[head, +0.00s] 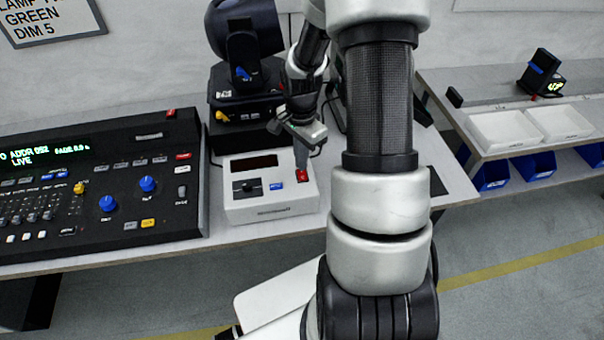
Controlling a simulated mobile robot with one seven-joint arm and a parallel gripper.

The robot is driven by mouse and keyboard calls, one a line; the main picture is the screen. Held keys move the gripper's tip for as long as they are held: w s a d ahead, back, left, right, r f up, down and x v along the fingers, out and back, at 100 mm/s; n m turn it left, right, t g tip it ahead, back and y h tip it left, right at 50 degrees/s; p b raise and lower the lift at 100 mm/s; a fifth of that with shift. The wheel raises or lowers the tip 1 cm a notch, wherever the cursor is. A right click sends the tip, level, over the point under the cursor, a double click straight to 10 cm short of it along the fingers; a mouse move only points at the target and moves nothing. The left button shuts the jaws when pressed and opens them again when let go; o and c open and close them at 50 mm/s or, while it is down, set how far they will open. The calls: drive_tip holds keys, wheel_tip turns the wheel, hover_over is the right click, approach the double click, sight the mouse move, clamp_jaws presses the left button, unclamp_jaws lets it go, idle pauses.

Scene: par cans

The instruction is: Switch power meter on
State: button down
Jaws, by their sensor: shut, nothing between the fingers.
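The power meter (262,205) is a white box on the table, with a dark, blank display, a black knob, a blue button and a red switch (302,176) at its right. My gripper (301,166) is shut and points down at the red switch, its fingertips at or just above it. I cannot tell whether they touch. The fingers partly cover the area behind the switch, and the switch's position is too small to read.
A black lighting console (100,190) with a lit display stands close to the left of the meter. A black moving-head lamp (245,60) stands behind it. White trays (505,132) and blue bins (537,165) are on the right bench.

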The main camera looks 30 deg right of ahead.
drive_tip(key=shift+f+b, duration=0.6)
drive_tip(key=shift+f, duration=0.15)
idle(0.6)
wheel_tip(320, 180, up, 7)
drive_tip(key=p, duration=0.4)
idle(0.5)
idle(0.3)
drive_tip(key=s+a+r+n+t+h, duration=0.1)
drive_tip(key=s+a+r+n, duration=0.15)
drive_tip(key=r, duration=0.55)
drive_tip(key=s+a+r+n+t, duration=0.1)
drive_tip(key=a+r+n, duration=0.25)
drive_tip(key=r, duration=0.45)
drive_tip(key=s+a+r+n+t, duration=0.1)
drive_tip(key=s+a+r+n, duration=0.2)
drive_tip(key=s+r+n, duration=0.1)
drive_tip(key=s+a+r+n+t+y, duration=0.1)
drive_tip(key=s+a+r+n+t, duration=0.1)
drive_tip(key=s+r+n, duration=0.3)
drive_tip(key=s+a+r, duration=0.1)
drive_tip(key=s, duration=0.3)
drive_tip(key=shift+a+r+t, duration=0.25)
drive_tip(key=shift+r+t, duration=0.05)
drive_tip(key=shift+r, duration=0.1)
